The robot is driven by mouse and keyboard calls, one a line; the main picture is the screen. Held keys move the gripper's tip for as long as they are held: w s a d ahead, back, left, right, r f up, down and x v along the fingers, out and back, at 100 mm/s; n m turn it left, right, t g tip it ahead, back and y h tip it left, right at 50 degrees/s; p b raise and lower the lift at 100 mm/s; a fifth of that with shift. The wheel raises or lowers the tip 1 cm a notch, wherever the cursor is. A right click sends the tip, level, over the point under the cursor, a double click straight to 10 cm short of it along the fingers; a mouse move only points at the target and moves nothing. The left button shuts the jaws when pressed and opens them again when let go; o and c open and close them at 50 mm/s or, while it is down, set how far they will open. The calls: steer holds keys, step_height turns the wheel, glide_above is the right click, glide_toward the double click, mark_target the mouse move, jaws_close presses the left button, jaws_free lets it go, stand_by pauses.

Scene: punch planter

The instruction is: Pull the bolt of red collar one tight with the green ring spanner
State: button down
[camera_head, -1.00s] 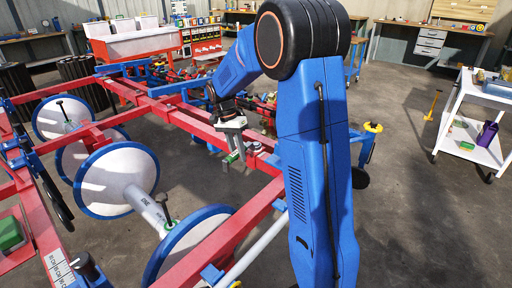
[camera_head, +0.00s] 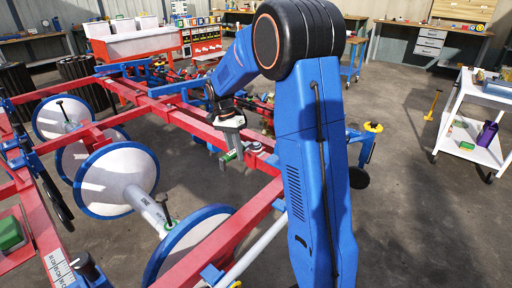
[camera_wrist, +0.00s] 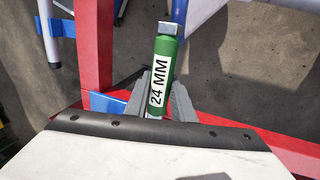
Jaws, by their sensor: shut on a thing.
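My gripper (camera_wrist: 160,98) is shut on the green ring spanner (camera_wrist: 165,60), whose handle carries a white "24 MM" label in the wrist view. A silver end of the spanner points away from the gripper. In the head view my gripper (camera_head: 234,150) is above the red frame (camera_head: 262,205), near its middle bar, and a little green of the spanner shows beside it. The other end of the spanner is hidden by the gripper. I cannot make out red collar one or its bolt in either view.
White discs with blue rims (camera_head: 115,180) stand along the left of the frame. A white trolley (camera_head: 478,125) with a purple container (camera_head: 487,134) stands at the right. A red cabinet (camera_head: 135,44) and workbenches line the back. The concrete floor at right is mostly clear.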

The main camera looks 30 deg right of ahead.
steer(key=shift+s, duration=0.1)
stand_by(0.3)
steer(key=shift+r, duration=1.65)
steer(key=s+d+n, duration=0.1)
steer(key=s+n, duration=0.2)
steer(key=shift+d+h, duration=0.4)
steer(key=s+d+n+t+h, duration=0.1)
steer(key=s+d+n+t, duration=0.1)
steer(key=s+d+n, duration=0.2)
steer(key=shift+s+d+n, duration=0.35)
steer(key=shift+d+n, duration=1.55)
steer(key=shift+n, duration=0.5)
